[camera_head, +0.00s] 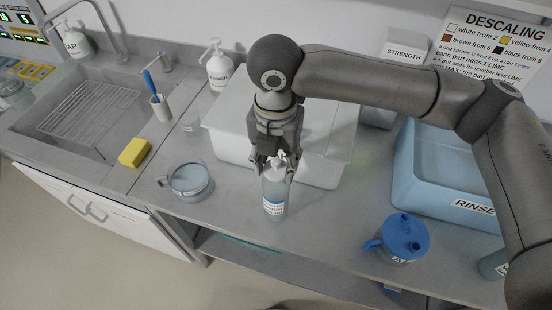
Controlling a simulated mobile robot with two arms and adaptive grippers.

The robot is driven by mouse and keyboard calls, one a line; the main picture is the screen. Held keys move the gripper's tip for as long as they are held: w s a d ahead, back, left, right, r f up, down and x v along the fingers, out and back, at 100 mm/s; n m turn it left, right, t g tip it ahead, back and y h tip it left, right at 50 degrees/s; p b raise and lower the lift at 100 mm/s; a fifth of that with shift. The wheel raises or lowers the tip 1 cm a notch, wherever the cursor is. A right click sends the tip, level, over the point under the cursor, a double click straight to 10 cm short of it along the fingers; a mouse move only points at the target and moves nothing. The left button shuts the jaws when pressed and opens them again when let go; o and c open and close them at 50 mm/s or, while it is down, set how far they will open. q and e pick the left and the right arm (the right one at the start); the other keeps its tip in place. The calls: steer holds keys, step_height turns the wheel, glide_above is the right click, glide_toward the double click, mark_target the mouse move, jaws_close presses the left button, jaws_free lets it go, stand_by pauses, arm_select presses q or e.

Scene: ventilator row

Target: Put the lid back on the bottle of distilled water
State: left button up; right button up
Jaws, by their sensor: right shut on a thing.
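A clear, pale bottle (274,198) with a white and blue label stands upright near the front edge of the counter. The label is too small to read for certain. A white lid (278,162) with a narrow upper part is at the bottle's mouth. My right gripper (276,170) points down over the bottle, and its fingers are shut on the lid from both sides. The fingers hide the seam, so I cannot tell whether the lid is seated or just above the neck. My left gripper is not in view.
A glass jug (190,182) stands left of the bottle, a blue-lidded jug (403,238) to the right. Behind are a white tub (320,165) and a blue rinse basin (430,180). A yellow sponge (134,152) lies by the sink.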

steer(key=shift+f+p, duration=0.2)
steer(key=shift+p, duration=0.65)
stand_by(0.7)
stand_by(0.4)
steer(key=o, duration=0.8)
steer(key=shift+c, duration=0.2)
steer(key=o, duration=0.5)
steer(key=shift+r, duration=0.1)
step_height(320, 180, up, 7)
steer(key=p, duration=0.7)
steer(key=shift+p, duration=0.4)
